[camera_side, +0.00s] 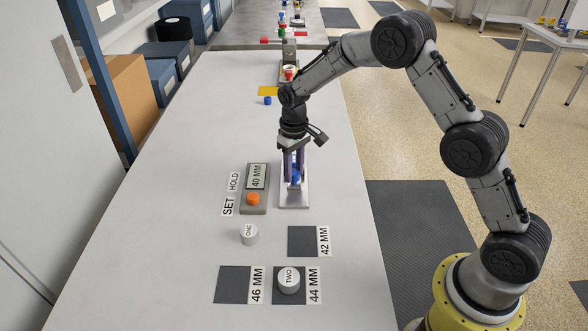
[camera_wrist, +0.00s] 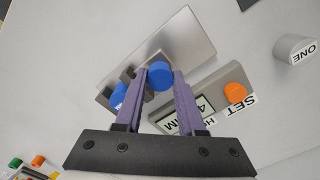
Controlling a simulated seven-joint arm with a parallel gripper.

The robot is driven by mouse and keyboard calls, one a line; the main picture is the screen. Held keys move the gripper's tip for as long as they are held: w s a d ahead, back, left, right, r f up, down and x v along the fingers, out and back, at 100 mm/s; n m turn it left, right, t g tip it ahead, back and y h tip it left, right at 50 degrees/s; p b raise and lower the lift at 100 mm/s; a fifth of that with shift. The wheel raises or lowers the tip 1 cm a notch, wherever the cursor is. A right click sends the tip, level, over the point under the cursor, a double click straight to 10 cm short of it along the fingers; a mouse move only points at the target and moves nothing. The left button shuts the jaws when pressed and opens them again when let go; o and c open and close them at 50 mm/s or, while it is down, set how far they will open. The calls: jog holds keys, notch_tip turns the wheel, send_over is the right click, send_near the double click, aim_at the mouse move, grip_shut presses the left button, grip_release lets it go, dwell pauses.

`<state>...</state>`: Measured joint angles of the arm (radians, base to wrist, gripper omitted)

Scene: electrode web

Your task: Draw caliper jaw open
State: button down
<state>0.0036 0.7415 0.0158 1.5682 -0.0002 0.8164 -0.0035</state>
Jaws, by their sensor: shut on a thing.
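The caliper is a pale metal plate (camera_side: 294,198) on the table with dark jaw parts and blue pieces; it also shows in the wrist view (camera_wrist: 190,42). My gripper (camera_side: 294,172) points down over it. In the wrist view, my purple fingertips (camera_wrist: 161,77) are shut on a blue knob (camera_wrist: 160,70). A second blue piece (camera_wrist: 118,95) shows left of the fingers, partly hidden. The grey readout box (camera_side: 256,203) beside the plate reads 40 MM and has an orange button (camera_side: 253,198). My fingers hide part of the jaw, so its gap cannot be told.
A white cylinder marked ONE (camera_side: 249,235) stands on bare table. Cylinder TWO (camera_side: 289,280) stands on the dark 44 MM pad. The 42 MM pad (camera_side: 301,241) and 46 MM pad (camera_side: 233,285) are empty. Small coloured items lie farther back.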

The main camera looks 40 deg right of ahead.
jog(key=shift+s+a, duration=1.25)
jog(key=c, duration=0.5)
grip_release()
notch_tip(320, 180, up, 14)
notch_tip(320, 180, up, 8)
dwell(0.4)
